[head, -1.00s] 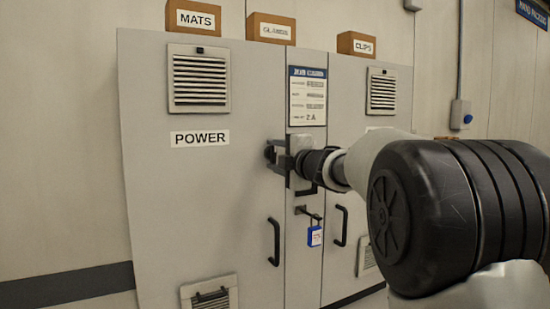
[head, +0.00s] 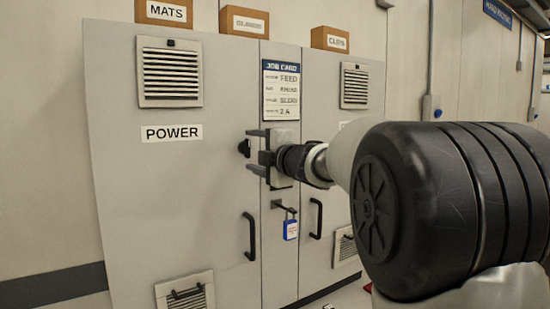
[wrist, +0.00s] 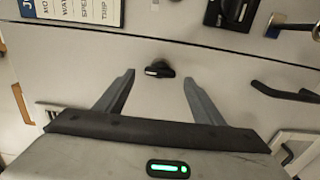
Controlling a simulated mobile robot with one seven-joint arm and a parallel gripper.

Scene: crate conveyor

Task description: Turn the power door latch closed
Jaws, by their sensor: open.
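The power door latch (head: 244,148) is a small dark knob at the right edge of the grey door labelled POWER (head: 172,133). In the wrist view the latch (wrist: 158,69) shows whole, with a pale mark on its left part, beside the door seam. My gripper (head: 252,151) is open and empty in front of the cabinet, just right of the latch in the head view. In the wrist view its two fingers (wrist: 157,79) point toward the latch from either side, and the latch appears between and slightly beyond the tips, apart from them.
A black rotary switch (wrist: 232,14) and a padlock hasp (wrist: 290,25) sit on the middle panel. A blue padlock tag (head: 290,230) hangs low there. Black door handles (head: 250,237) stand out below. Boxes (head: 164,12) stand on top of the cabinet.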

